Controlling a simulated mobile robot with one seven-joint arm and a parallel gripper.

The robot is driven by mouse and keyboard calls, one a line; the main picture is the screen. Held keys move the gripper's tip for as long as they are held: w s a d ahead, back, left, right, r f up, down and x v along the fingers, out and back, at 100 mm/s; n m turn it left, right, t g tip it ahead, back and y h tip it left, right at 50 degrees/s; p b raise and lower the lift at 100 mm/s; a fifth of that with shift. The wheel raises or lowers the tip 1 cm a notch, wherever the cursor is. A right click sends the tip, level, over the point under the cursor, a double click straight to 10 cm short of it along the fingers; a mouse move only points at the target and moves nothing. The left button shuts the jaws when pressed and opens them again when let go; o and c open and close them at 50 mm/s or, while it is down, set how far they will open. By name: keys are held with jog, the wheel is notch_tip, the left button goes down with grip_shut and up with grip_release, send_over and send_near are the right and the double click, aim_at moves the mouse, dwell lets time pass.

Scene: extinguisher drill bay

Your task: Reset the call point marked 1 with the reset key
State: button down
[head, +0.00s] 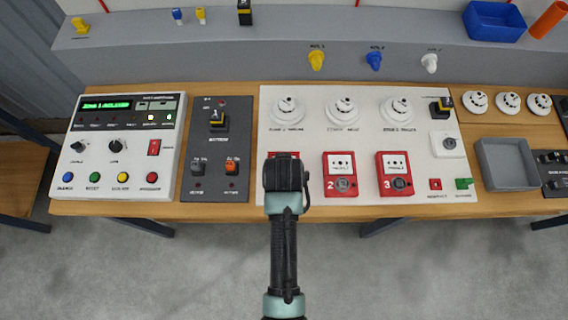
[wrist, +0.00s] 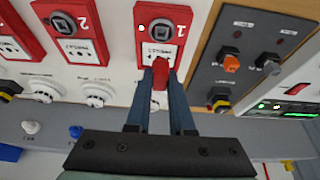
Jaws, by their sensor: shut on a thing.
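The call point marked 1 (wrist: 182,14) is a red box with a white face, seen upside down in the wrist view. Its round dark lock (wrist: 161,31) is in plain sight. My gripper (wrist: 160,78) is shut on a small red piece, which looks like the reset key (wrist: 160,76). It is held in front of the call point's face, apart from the lock in the picture; I cannot tell whether it touches the face. In the head view my gripper (head: 286,185) covers most of call point 1, leaving a red strip at its top (head: 283,154).
Call points 2 (head: 341,187) and 3 (head: 402,187) stand to the right on the white board (head: 317,140), below round detectors. A grey switch panel (head: 213,185) and a control panel (head: 74,157) are on the left. A grey tray (head: 508,184) is at the right.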

jog(key=shift+s+d+f+b, duration=0.1)
jog(key=shift+s+f+b, duration=0.05)
jog(key=shift+f+b, duration=2.4)
jog(key=shift+p, duration=0.8)
jog(key=shift+f+b, duration=0.5)
jog(key=shift+f, duration=0.2)
dwell(0.5)
jog(key=shift+m+h+p, duration=0.3)
jog(key=shift+m+p, duration=0.05)
jog(key=shift+m, duration=0.85)
jog(key=shift+m+g+h, duration=0.3)
jog(key=shift+m+h, duration=0.3)
jog(key=shift+m, duration=0.5)
